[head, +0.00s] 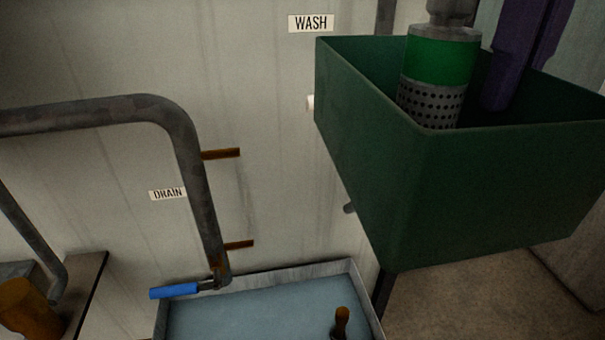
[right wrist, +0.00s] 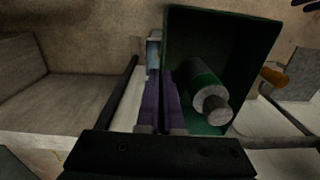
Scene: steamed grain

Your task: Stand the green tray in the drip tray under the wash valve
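The green tray (head: 470,195) is a deep, open box that fills the right of the head view, raised and tilted. It also shows in the right wrist view (right wrist: 225,35). My purple right gripper (head: 500,95) reaches over its far side; in the right wrist view its fingers (right wrist: 160,85) are closed on the tray's wall. A cylinder with a green band and perforated lower part (head: 435,75) is inside the tray. The WASH label (head: 311,23) is on the wall left of the tray. My left gripper is not in view.
A metal basin (head: 358,282) with a bluish inside lies low in front, with a brown knob-like thing (head: 341,322) over it. An orange-brown object (head: 25,308) is at lower left.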

